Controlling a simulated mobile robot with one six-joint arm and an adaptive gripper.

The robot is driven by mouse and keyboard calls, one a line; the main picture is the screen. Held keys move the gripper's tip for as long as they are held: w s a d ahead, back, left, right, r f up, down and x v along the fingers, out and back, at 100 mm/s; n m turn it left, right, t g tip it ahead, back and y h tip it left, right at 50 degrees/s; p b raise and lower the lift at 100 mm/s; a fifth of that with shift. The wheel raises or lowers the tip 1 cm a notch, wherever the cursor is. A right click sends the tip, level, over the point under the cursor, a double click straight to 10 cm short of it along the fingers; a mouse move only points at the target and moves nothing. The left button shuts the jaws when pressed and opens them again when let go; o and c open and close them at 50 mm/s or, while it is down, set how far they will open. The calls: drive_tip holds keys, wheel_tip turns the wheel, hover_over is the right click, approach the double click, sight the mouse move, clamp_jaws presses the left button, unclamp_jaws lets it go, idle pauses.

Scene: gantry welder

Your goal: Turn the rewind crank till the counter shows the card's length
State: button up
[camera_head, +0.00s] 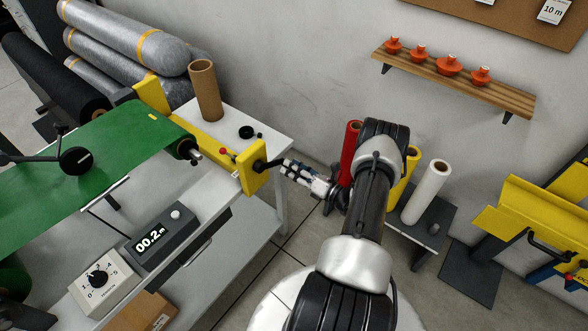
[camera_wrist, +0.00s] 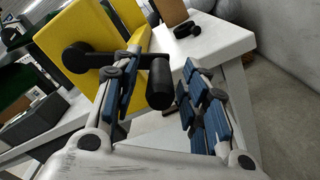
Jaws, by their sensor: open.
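The rewind crank shows in the wrist view as a black hub and arm (camera_wrist: 76,57) on a yellow bracket (camera_wrist: 88,35), with a black cylindrical handle (camera_wrist: 159,85). In the head view the yellow bracket (camera_head: 252,172) stands at the table's right end, the crank partly hidden by my fingers. My gripper (camera_head: 287,168) is open. In the wrist view its blue-padded fingers (camera_wrist: 160,72) stand on either side of the handle; I cannot tell whether either touches it. The counter (camera_head: 160,237) reads 00.2 m. A white card (camera_head: 553,10) on the corkboard reads 10 m.
Green material (camera_head: 95,150) runs over the table. A dial box (camera_head: 104,280) sits near the counter. A cardboard tube (camera_head: 205,90) stands on the table's far end. Coloured rolls (camera_head: 427,190) stand on a stand behind my arm. A shelf (camera_head: 455,83) holds orange items.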

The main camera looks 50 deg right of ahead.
clamp_jaws()
idle(0.4)
